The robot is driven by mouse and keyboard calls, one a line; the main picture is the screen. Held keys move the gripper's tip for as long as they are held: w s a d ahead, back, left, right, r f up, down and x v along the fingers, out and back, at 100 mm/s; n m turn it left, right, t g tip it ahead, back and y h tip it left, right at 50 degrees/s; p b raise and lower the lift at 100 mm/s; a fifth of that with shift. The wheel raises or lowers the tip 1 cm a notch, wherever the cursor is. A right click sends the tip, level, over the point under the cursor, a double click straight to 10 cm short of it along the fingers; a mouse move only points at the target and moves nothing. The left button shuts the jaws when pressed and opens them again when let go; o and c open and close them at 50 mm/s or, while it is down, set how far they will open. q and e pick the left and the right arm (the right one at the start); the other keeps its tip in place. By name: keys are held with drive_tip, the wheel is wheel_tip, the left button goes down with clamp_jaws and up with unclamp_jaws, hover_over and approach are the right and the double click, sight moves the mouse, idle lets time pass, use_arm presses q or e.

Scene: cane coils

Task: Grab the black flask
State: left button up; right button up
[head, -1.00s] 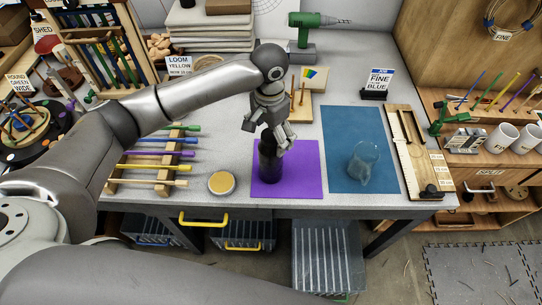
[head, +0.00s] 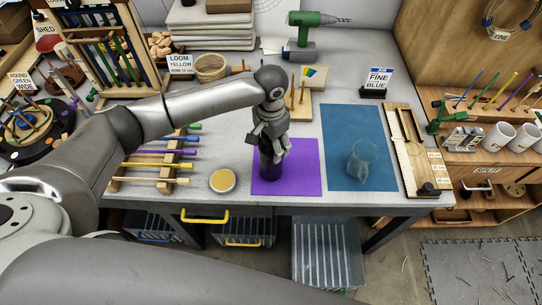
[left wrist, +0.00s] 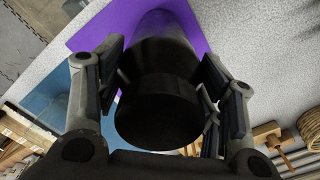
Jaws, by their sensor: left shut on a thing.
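The black flask (head: 268,165) stands upright on the purple mat (head: 302,178) on the grey table. My left gripper (head: 270,147) comes down over the flask's top and is shut on it. In the left wrist view, the flask's dark round cap (left wrist: 158,112) and body fill the middle, with the gripper's two fingers (left wrist: 160,88) on either side. The gripper hides the upper part of the flask in the head view. My right gripper is not in view.
A clear glass jug (head: 362,160) stands on the blue mat (head: 350,120) to the right. A round yellow-topped tin (head: 222,181) lies left of the purple mat. A wooden rack with coloured rods (head: 150,177) stands farther left. A wooden board (head: 408,150) lies at the right.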

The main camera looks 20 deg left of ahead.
use_arm(q)
drive_tip(key=c, duration=0.5)
drive_tip(key=shift+w, duration=0.1)
drive_tip(key=shift+r, duration=0.15)
